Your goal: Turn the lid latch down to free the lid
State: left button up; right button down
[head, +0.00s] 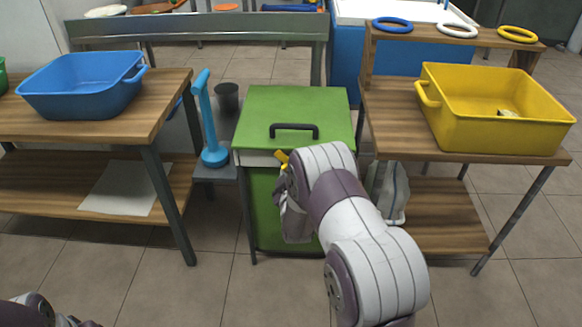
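The green press box (263,210) stands in the middle, its green lid (290,103) lying flat on top with a black handle (294,129). A small yellow latch (282,156) shows at the lid's front edge, partly hidden by my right arm. My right gripper (293,222) is in front of the box, just below the latch. Its fingers are mostly hidden, so I cannot tell whether they are open or touch the latch. Only part of my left arm shows at the bottom left corner; its gripper is out of view.
A left table holds a blue tub (82,88). A right table holds a yellow tub (497,110), with blue, white and yellow rings on its back shelf. A blue upright lever (207,120) stands left of the box. The tiled floor in front is clear.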

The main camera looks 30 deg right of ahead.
jog(key=shift+w+a+f+n+g+h+p, duration=0.15)
jog(key=shift+n+g+h+p, duration=0.15)
jog(key=shift+n+p, duration=0.75)
jog(key=shift+s+a+f+n+g+h+p, duration=0.1)
jog(key=shift+f+n+g+h+p, duration=0.15)
jog(key=shift+n+p, duration=0.85)
jog(key=shift+w+a+f+n+g+h+p, duration=0.15)
jog(key=shift+n+h+p, duration=0.25)
jog(key=shift+n, duration=1.25)
jog(key=shift+d, duration=0.1)
jog(key=c, duration=1)
grip_release()
